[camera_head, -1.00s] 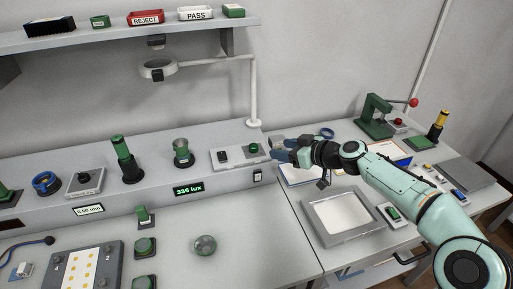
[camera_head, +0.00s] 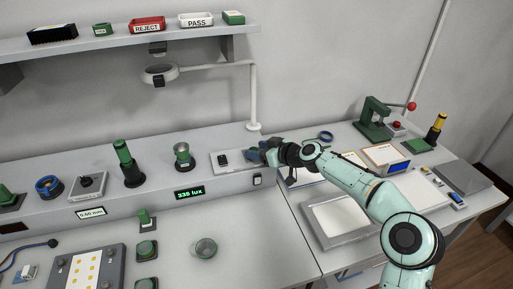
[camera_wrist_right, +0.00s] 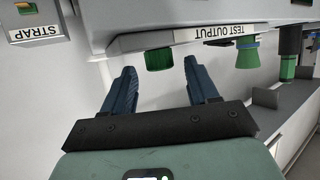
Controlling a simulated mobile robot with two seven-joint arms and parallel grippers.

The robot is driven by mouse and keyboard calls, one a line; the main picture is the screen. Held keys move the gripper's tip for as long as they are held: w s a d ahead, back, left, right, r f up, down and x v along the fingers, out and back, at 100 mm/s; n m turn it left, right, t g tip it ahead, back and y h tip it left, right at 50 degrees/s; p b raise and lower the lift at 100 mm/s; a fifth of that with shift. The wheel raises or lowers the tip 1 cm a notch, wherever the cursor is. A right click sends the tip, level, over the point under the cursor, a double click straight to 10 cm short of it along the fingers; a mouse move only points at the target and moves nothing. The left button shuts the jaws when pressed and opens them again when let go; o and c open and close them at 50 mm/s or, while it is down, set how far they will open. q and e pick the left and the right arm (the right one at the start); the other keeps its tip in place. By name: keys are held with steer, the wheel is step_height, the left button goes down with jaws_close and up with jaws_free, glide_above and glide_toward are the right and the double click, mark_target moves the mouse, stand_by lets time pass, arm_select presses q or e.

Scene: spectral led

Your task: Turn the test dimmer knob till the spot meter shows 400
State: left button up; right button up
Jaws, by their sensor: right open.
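The green test dimmer knob (camera_wrist_right: 159,59) shows in the right wrist view on a panel with an upside-down TEST OUTPUT label (camera_wrist_right: 203,35). In the head view my right gripper (camera_head: 254,155) covers the knob on its grey panel (camera_head: 230,165). My right gripper (camera_wrist_right: 160,64) is open. Its blue fingers stand on either side of the knob, tips near it, with gaps showing; I cannot tell the exact depth. The spot meter display (camera_head: 189,193) appears to read 335 lux in green. My left gripper is not in view.
A ring lamp (camera_head: 160,74) on a white post (camera_head: 253,100) stands behind the panel. A grey-framed white panel (camera_head: 338,219) lies below my right arm.

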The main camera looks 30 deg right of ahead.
steer(key=shift+w+a+f, duration=0.2)
steer(key=shift+w+f, duration=0.1)
steer(key=shift+w, duration=0.3)
steer(key=c, duration=1)
steer(key=shift+a+f+m+h+b, duration=0.2)
steer(key=shift+m+h+b, duration=0.4)
steer(key=shift+b, duration=0.6)
steer(key=shift+c, duration=0.2)
steer(key=shift+s+a+r+m+h, duration=0.15)
steer(key=shift+m+h, duration=0.15)
steer(key=shift+h, duration=0.2)
steer(key=shift+r+m+h+p, duration=0.2)
steer(key=shift+m+h+p, duration=0.3)
steer(key=shift+p, duration=0.05)
steer(key=shift+f+m+h+p, duration=0.1)
steer(key=shift+m+h+p, duration=0.2)
steer(key=shift+h+p, duration=0.1)
steer(key=o, duration=1)
steer(key=shift+t, duration=0.3)
